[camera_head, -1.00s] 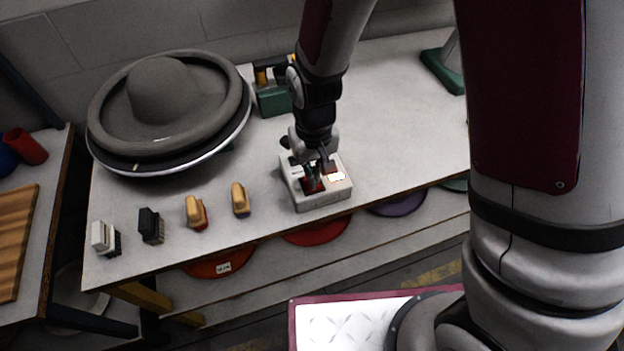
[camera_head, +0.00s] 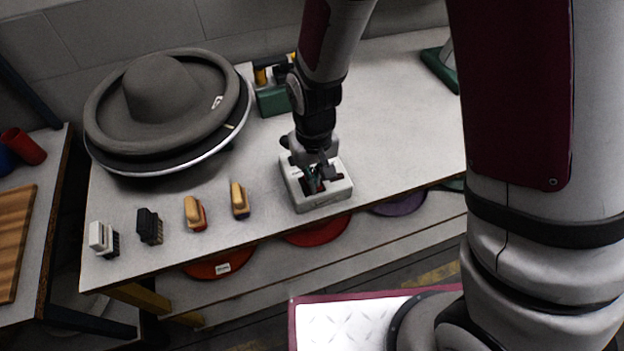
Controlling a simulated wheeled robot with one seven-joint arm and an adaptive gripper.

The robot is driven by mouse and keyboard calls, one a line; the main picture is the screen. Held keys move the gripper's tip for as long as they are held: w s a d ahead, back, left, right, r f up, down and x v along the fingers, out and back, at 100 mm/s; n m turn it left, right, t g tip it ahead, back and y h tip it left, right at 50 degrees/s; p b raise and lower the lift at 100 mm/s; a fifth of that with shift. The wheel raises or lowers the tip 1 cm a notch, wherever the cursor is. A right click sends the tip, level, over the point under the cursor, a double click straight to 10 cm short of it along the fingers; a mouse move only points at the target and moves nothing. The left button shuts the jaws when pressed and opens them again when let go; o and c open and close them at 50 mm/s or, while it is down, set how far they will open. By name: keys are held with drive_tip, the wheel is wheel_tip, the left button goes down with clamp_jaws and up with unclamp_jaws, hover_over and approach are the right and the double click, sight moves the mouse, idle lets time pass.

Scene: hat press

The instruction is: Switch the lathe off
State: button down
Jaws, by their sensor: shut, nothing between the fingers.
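The switch box (camera_head: 322,201) is a small white-grey box near the front edge of the table, with red and dark parts on top. No lit lamp shows on it. My gripper (camera_head: 318,184) is shut and empty, pointing down at the top of the box and hiding part of its controls. I cannot tell whether the fingers touch a button. The lathe (camera_head: 165,110), a round turntable with a grey wide-brimmed hat (camera_head: 162,88) on it, stands at the back left of the table.
Two wooden-handled brushes (camera_head: 195,213), a black brush (camera_head: 149,226) and a white brush (camera_head: 103,238) stand along the front edge. A green box (camera_head: 272,100) of tools stands behind my gripper.

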drive_tip(key=shift+s+r+p, duration=0.1)
drive_tip(key=shift+r+p, duration=1.65)
drive_tip(key=shift+r, duration=1.7)
drive_tip(key=s+d+r+m+t, duration=0.1)
drive_tip(key=s+d+r, duration=0.1)
drive_tip(key=d+r, duration=0.5)
drive_tip(key=s+d+r+m+t, duration=0.1)
drive_tip(key=s+d+r+t, duration=0.1)
drive_tip(key=r, duration=1)
drive_tip(key=s+d+r+t, duration=0.1)
drive_tip(key=s+d+r, duration=0.2)
drive_tip(key=s+r, duration=0.1)
drive_tip(key=s+d+r+m+t, duration=0.1)
drive_tip(key=s+d+r, duration=0.3)
drive_tip(key=s, duration=0.3)
drive_tip(key=shift+s+r+t, duration=0.25)
drive_tip(key=shift+s+t, duration=0.05)
